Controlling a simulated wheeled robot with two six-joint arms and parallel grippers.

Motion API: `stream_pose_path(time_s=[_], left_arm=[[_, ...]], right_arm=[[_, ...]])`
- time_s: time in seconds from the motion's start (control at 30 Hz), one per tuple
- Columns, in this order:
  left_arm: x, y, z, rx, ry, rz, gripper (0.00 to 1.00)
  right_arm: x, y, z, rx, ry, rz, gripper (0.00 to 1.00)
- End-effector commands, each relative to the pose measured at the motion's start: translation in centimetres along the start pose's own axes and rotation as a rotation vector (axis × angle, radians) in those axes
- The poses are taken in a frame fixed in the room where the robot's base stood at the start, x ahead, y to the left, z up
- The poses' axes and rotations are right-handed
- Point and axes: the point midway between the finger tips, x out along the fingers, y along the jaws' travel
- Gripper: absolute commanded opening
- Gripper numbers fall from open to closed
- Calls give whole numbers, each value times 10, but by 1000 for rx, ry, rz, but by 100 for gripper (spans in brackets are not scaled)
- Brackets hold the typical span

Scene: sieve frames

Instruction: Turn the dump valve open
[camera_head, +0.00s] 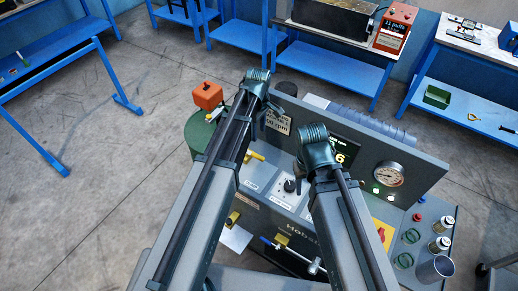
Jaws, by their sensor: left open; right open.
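The machine's grey control panel (430,168) stands in front of me, with several handles on and below it. A yellow handle (255,156) is on the sloped face, another yellow part (233,217) is lower left, and a blue-tipped lever (267,241) is at the front. A red handle (381,234) sits on a yellow plate at right. I cannot tell which is the dump valve. My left gripper (274,112) is open over the panel's upper left. My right gripper (299,172) is open above the panel's middle, partly hidden by its arm. Neither visibly touches a handle.
A round gauge (388,174) and lit lamps are on the panel's right. Metal canisters (440,244) and a grey cup (434,269) stand at lower right. A green drum (196,134) with an orange box (207,96) is at left.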

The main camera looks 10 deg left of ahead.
Motion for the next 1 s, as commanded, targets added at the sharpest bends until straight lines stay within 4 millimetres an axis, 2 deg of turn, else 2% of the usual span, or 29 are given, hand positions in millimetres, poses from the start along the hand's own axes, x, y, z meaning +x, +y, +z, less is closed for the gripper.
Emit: stream_pose_path(time_s=[0.17, 0.37, 1.0], left_arm=[[9, 0, 0, 2, 0, 0, 55], [30, 0, 0, 3, 0, 0, 55], [118, 0, 0, 4, 0, 0, 55]], right_arm=[[9, -1, -1, -1, 0, 0, 50], [29, -3, -2, -4, 0, 1, 50], [118, -11, -7, -2, 0, 1, 50]])
